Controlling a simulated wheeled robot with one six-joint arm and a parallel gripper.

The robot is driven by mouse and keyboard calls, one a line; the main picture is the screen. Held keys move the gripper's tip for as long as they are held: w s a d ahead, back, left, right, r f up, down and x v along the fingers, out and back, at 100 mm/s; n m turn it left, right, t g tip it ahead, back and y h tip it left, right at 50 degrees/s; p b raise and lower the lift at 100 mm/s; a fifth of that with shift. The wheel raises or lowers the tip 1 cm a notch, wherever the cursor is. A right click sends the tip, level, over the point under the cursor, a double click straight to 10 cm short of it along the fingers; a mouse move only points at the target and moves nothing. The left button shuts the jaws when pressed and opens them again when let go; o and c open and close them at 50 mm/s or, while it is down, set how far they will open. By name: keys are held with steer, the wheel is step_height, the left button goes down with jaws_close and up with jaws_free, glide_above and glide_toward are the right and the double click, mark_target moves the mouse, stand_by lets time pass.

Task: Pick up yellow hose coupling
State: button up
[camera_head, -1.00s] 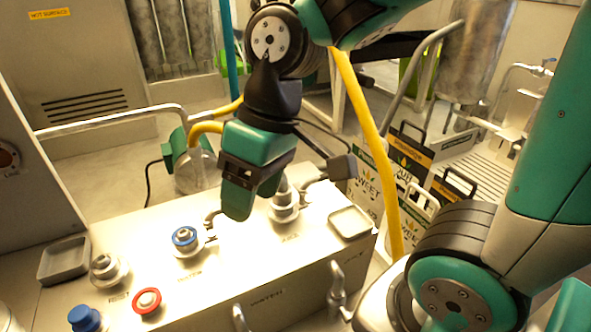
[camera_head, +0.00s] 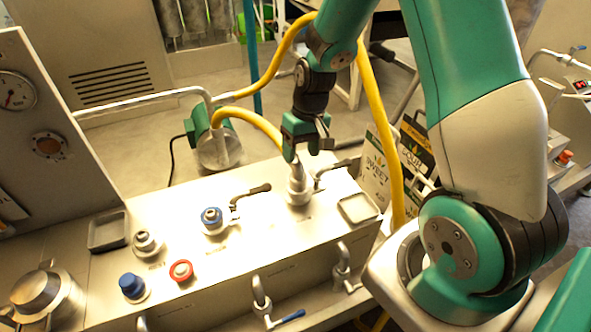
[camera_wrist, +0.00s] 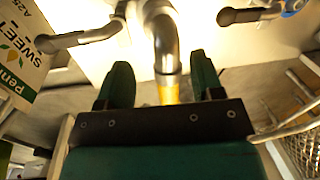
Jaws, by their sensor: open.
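The yellow hose (camera_head: 262,118) arches from the green pump toward a silver fitting (camera_head: 298,188) on the steel panel, where its end is partly hidden behind my gripper. My gripper (camera_head: 305,150) is over that fitting, pointing down. In the wrist view, a curved metal pipe end (camera_wrist: 165,45) meets a short yellow hose piece (camera_wrist: 168,92) between the two green fingers of my gripper (camera_wrist: 162,82). The fingers are open, with a gap visible on each side. I cannot tell whether either finger touches it.
A blue-ringed port (camera_head: 211,220), a red-ringed port (camera_head: 180,270) and a blue cap (camera_head: 132,285) lie to the left on the panel. A shallow tray (camera_head: 358,208) sits right of the fitting. The pump (camera_head: 215,150) stands behind.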

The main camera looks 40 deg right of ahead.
mark_target(300, 162)
steer(key=f+p, duration=0.1)
steer(key=f, duration=0.2)
steer(key=a+f+p, duration=0.1)
steer(key=f, duration=0.1)
steer(key=shift+s+a+p, duration=0.1)
steer(key=shift+s+p, duration=0.2)
steer(key=shift+p, duration=0.05)
steer(key=shift+f, duration=0.6)
steer(key=c, duration=1)
